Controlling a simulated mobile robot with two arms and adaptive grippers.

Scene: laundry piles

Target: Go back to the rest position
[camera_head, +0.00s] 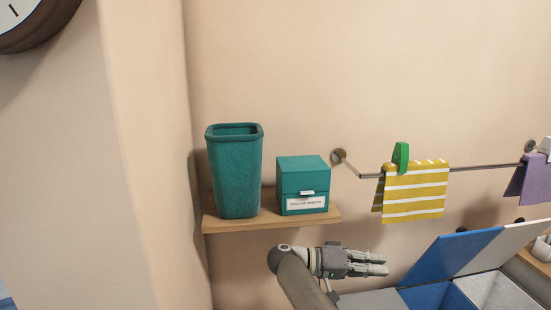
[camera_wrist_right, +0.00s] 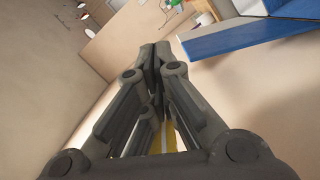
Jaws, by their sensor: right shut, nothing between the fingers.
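My right gripper (camera_head: 372,264) is below and to the right of the wooden shelf in the head view, its fingers pointing right. In the right wrist view its fingers (camera_wrist_right: 155,52) meet at the tips, shut and empty. My left gripper is not in view.
A teal bin (camera_head: 235,172) and a teal drawer box (camera_head: 303,184) stand on the wooden shelf (camera_head: 270,222). A yellow striped cloth (camera_head: 416,192) with a green clip (camera_head: 401,157) and a purple cloth (camera_head: 533,180) hang on the rail (camera_head: 480,168). A blue panel (camera_head: 447,259) is at lower right.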

